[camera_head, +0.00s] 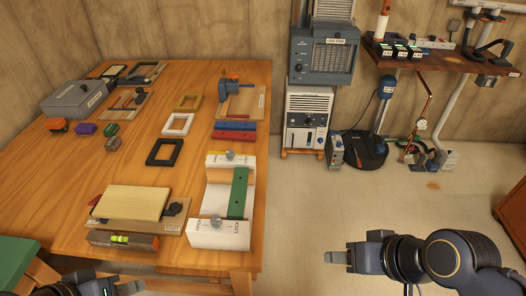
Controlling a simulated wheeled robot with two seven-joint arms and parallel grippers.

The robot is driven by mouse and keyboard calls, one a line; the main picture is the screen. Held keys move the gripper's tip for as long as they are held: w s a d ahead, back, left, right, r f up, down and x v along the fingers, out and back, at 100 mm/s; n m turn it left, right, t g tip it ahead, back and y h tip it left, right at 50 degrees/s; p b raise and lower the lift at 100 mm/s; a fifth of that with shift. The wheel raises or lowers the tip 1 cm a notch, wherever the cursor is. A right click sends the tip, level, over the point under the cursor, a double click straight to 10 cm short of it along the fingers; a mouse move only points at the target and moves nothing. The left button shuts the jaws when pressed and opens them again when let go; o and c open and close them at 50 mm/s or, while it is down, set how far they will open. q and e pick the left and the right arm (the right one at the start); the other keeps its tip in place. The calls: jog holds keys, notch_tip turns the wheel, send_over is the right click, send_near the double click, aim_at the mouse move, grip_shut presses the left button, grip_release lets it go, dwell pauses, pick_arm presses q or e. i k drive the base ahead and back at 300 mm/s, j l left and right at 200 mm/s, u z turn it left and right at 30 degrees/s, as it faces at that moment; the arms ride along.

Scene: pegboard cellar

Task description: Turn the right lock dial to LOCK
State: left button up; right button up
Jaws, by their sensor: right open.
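A white box (205,237) with a green bar (238,194) lies along the right edge of the wooden table. One silver lock dial (215,221) sits on its near end, between labels that read OPEN and LOCK. Another dial (230,155) sits on its far end. The pointing direction of either dial is too small to tell. My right gripper (336,258) is over the floor, right of the table and apart from the box; it is open and empty. My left gripper (130,288) is partly cut off at the bottom left, below the table's front edge.
A board with a cream block (132,202) and a level (120,239) lie left of the box. Several frames, including a black one (165,152), and red and blue bars (234,131) lie behind.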

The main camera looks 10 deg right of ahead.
aim_at(230, 155)
jog(key=i+u, duration=0.2)
jog(key=u, duration=0.2)
jog(key=i+l+u, duration=0.1)
jog(key=u, duration=0.35)
jog(key=i, duration=0.1)
